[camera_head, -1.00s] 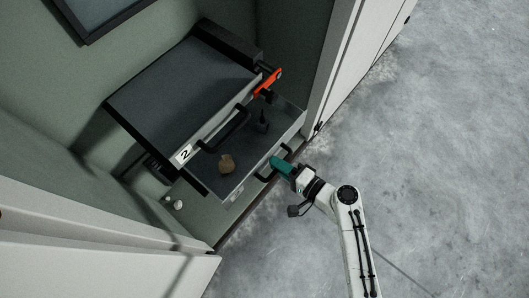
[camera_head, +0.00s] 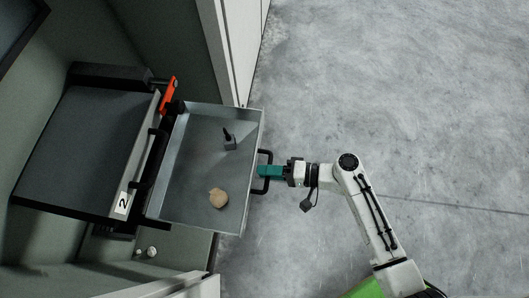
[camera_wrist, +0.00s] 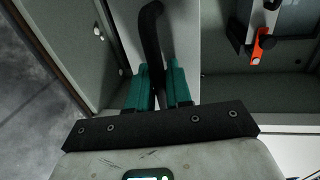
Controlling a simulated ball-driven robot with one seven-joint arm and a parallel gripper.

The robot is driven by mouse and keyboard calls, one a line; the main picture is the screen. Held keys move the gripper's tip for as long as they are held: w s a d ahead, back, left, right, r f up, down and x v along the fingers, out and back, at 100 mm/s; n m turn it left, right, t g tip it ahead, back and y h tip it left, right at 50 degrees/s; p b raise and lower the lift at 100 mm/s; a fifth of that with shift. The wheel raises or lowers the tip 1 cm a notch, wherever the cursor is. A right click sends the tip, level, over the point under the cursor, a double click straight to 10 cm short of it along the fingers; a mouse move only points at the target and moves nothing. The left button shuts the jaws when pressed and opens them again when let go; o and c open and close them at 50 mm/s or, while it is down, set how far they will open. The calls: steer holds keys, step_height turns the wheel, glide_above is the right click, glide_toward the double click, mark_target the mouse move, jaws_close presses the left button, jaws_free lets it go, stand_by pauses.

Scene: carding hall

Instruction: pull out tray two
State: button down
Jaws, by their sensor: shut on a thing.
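The tray marked 2 (camera_head: 123,203) is the upper one, with a dark flat top and its own black handle (camera_head: 147,160); it sits inside the cabinet. A lower grey metal tray (camera_head: 185,190) stands well out beneath it; its number is not readable. My gripper (camera_head: 267,172), with teal fingers, is shut on the black handle (camera_head: 264,158) of this lower tray. In the wrist view the black handle bar (camera_wrist: 152,40) runs between the teal fingers (camera_wrist: 160,88). The lower tray holds a tan lumpy object (camera_head: 218,198) and a small dark-topped grey object (camera_head: 229,141).
An orange-red lever (camera_head: 168,95) is at the far corner of the upper tray; it also shows in the wrist view (camera_wrist: 258,46). Pale cabinet doors stand open at the top (camera_head: 236,45) and bottom (camera_head: 180,286). Open concrete floor (camera_head: 400,90) lies to the right.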

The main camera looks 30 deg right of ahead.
steer(key=c, duration=1.2)
jaws_free()
steer(key=p+v, duration=0.1)
steer(key=v, duration=1)
steer(key=shift+w, duration=0.1)
